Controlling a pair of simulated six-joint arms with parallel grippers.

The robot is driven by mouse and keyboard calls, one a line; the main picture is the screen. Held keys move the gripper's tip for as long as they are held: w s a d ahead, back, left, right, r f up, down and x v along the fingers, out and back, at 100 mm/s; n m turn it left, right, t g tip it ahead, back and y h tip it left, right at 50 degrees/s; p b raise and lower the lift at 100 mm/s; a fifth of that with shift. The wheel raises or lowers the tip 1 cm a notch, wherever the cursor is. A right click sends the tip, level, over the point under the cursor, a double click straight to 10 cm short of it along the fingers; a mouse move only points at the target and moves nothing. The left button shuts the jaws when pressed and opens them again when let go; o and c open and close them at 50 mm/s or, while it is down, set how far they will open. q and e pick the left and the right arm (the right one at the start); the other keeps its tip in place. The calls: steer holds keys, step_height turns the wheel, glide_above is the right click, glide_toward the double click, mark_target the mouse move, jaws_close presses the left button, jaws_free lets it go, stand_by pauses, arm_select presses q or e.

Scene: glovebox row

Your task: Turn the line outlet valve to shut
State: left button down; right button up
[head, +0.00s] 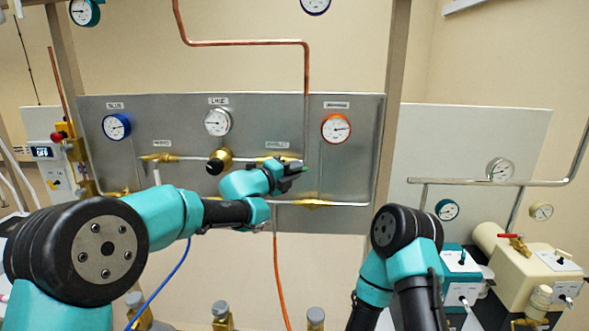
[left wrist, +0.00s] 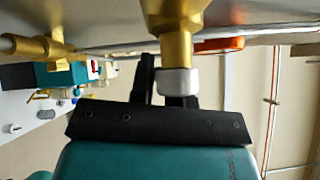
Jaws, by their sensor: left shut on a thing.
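A brass valve (head: 277,159) sits on the thin horizontal pipe at the right of the grey panel, under a small label too blurred to read. My left gripper (head: 292,170) is in front of it and hides its handle in the head view. In the left wrist view, a brass stem (left wrist: 173,46) ends in a pale grey handle end (left wrist: 179,83). The dark fingers of my left gripper (left wrist: 165,88) are shut on this handle, one on each side. I cannot tell the handle's turn angle. My right arm shows at the lower right, but its gripper is out of view.
The grey panel (head: 352,180) carries a blue gauge (head: 116,127), a white gauge (head: 217,122) and an orange gauge (head: 336,128). A black knob (head: 215,166) is just left of my left gripper. An orange hose (head: 279,270) hangs below. A cream pump (head: 530,275) stands right.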

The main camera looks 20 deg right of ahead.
arm_select(q)
steer(key=shift+w+a+f+m+g+y, duration=0.15)
steer(key=shift+f+m+g+y, duration=0.25)
steer(key=shift+f+m+y, duration=0.4)
steer(key=shift+a+f+m+y, duration=0.35)
steer(key=shift+f+m+y, duration=0.15)
steer(key=shift+m+y, duration=0.5)
steer(key=c, duration=1.1)
jaws_free()
steer(key=v, duration=1.7)
steer(key=shift+a+r, duration=0.15)
steer(key=shift+r, duration=0.2)
